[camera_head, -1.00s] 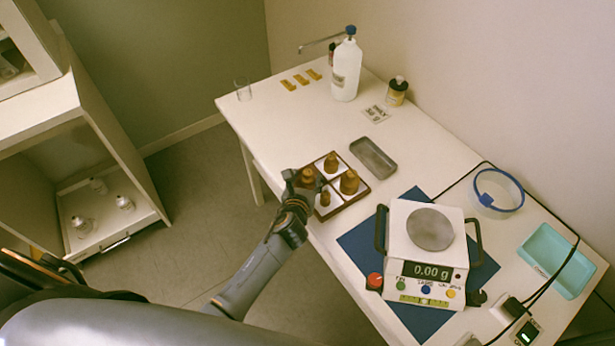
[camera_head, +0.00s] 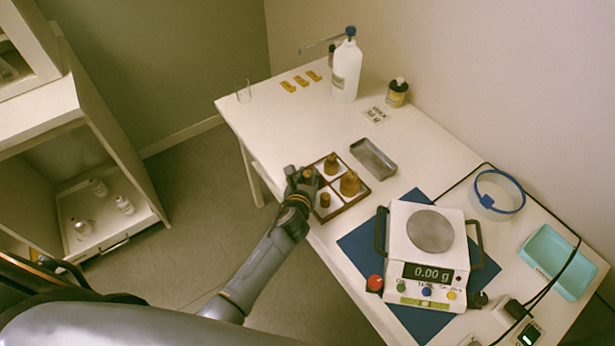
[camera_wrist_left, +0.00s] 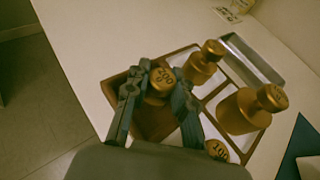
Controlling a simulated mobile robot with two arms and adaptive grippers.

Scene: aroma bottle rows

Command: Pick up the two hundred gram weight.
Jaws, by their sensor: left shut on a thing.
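My left gripper (camera_head: 302,176) is at the left corner of the brown divided tray (camera_head: 350,203). In the left wrist view its fingers (camera_wrist_left: 162,75) are shut on the two hundred gram weight (camera_wrist_left: 161,84), a brass weight with 200 marked on top. The fingers hide its sides, and I cannot tell how far it is above the tray floor. Other brass weights sit in the tray: a medium one (camera_head: 331,164), a large one (camera_head: 350,183) and a small one (camera_head: 325,200). My right gripper is not in view.
A balance (camera_head: 425,250) reading 0.00 g stands on a blue mat (camera_head: 360,248) right of the tray. An empty metal dish (camera_head: 373,158) lies behind the tray. A white bottle (camera_head: 346,70) and amber jar (camera_head: 397,92) stand further back. The table's left middle is clear.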

